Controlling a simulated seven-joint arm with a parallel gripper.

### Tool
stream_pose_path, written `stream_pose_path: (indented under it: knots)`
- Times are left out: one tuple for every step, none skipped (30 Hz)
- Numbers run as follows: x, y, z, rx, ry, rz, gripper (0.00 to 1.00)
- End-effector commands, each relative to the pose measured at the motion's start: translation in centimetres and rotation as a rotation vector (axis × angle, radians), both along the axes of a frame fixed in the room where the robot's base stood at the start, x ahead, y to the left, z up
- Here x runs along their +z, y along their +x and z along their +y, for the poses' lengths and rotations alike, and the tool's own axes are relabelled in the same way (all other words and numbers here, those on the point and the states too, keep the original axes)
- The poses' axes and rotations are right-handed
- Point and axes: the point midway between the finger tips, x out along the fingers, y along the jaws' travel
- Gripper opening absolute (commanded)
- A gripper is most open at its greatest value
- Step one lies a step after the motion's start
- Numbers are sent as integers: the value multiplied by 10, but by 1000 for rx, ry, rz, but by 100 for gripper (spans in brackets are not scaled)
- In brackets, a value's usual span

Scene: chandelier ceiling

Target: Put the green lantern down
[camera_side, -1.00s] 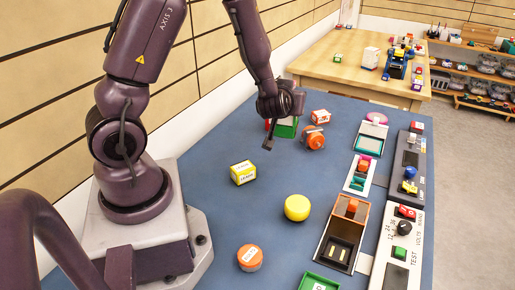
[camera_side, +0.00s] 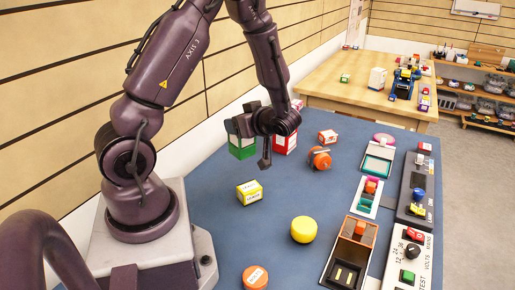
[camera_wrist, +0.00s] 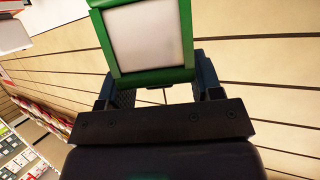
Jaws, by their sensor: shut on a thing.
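The green lantern (camera_side: 242,149) has a green frame and pale panels. In the side view it is just left of my gripper (camera_side: 252,137), on the far left part of the blue table. In the wrist view the lantern (camera_wrist: 147,40) fills the top middle, its white panel facing the camera. My gripper (camera_wrist: 160,88) is shut on it, with a dark finger on each side. The gripper hides part of the lantern in the side view. I cannot tell whether its base touches the table.
A red-and-white box (camera_side: 285,143) is behind my gripper, with an orange round thing (camera_side: 320,158) to its right. Panels with switches (camera_side: 410,240) line the right edge. Blue tabletop (camera_side: 225,230) is bare at the left.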

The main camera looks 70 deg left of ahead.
Motion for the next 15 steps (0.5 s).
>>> stream_pose_path:
  knots:
    - [-6,9,10,4,2,0,2]
    - [-9,14,15,4,2,-1,2]
    - [-14,21,22,3,2,0,2]
    - [-17,26,27,3,2,0,2]
    - [-25,29,30,1,0,4,2]
    - [-33,33,34,0,0,5,2]
    - [-38,36,37,1,0,4,2]
    - [-43,40,40,0,0,2,2]
    - [-49,44,44,0,1,2,2]
    - [-54,46,46,-1,1,2,2]
    - [-57,48,48,0,1,1,2]
    - [-61,51,50,-1,1,1,2]
    - [-63,53,52,-1,1,0,2]
    - [-65,54,53,-1,1,0,2]
    - [-66,55,54,-1,2,0,2]
